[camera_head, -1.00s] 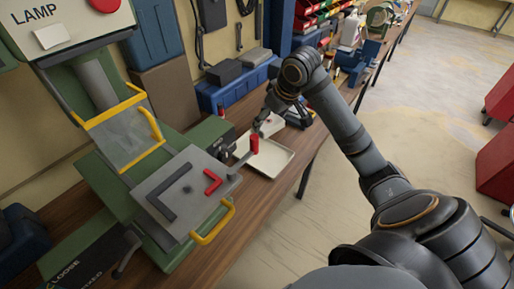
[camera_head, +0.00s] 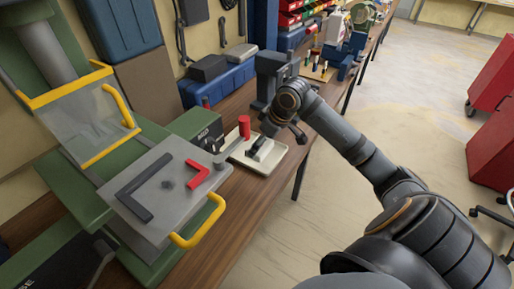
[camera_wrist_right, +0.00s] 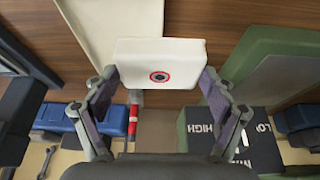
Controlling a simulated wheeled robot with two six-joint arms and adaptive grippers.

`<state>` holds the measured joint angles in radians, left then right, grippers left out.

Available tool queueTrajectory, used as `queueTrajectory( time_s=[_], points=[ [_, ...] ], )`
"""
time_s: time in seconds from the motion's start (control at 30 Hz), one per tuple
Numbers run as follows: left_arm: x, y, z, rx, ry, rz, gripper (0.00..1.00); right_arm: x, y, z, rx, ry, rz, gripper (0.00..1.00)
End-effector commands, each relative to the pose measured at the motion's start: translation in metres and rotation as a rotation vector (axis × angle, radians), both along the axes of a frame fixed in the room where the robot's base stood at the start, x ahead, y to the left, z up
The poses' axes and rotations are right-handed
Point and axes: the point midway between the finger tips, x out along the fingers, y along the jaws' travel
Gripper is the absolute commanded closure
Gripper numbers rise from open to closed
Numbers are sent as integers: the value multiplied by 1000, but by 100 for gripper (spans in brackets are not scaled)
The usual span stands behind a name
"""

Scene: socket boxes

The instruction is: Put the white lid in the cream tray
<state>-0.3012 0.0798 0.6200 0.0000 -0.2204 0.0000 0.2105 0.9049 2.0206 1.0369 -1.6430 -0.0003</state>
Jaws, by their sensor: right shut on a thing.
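The white lid (camera_wrist_right: 160,50) is a pale block with a red ring and a dark centre on its near face. In the right wrist view it sits between the fingertips of my right gripper (camera_wrist_right: 160,82), which is shut on it. The cream tray (camera_wrist_right: 98,22) shows behind the lid at the upper left. In the head view my right gripper (camera_head: 258,147) is over the cream tray (camera_head: 289,160) on the bench. The gripper mostly hides the lid there, and I cannot tell whether it touches the tray. My left gripper is not in view.
A green press with a grey plate (camera_head: 165,192) and yellow handle (camera_head: 200,222) stands left of the tray. A red-knobbed lever (camera_head: 244,127) rises close beside the gripper. A blue toolbox (camera_head: 217,85) is behind. Open floor lies right of the bench.

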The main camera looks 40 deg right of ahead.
Motion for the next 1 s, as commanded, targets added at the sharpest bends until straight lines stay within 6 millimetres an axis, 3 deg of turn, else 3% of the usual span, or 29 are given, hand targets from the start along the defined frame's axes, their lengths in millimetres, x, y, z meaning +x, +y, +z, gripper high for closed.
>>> queueTrajectory(
  time_s=[0.17,0.23,0.4,0.67,0.9,1.0],
  points=[
    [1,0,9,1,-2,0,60,45,-25,-21,10,3,-2,47],
    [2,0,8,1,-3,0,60,54,-32,-41,7,5,-2,47],
    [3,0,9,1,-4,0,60,73,-46,-67,2,2,0,47],
    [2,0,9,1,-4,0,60,80,-50,-76,0,0,1,47],
    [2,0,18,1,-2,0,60,82,-51,-108,0,3,0,47],
    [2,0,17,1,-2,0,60,82,-52,-111,-2,-1,1,47]
  ],
)
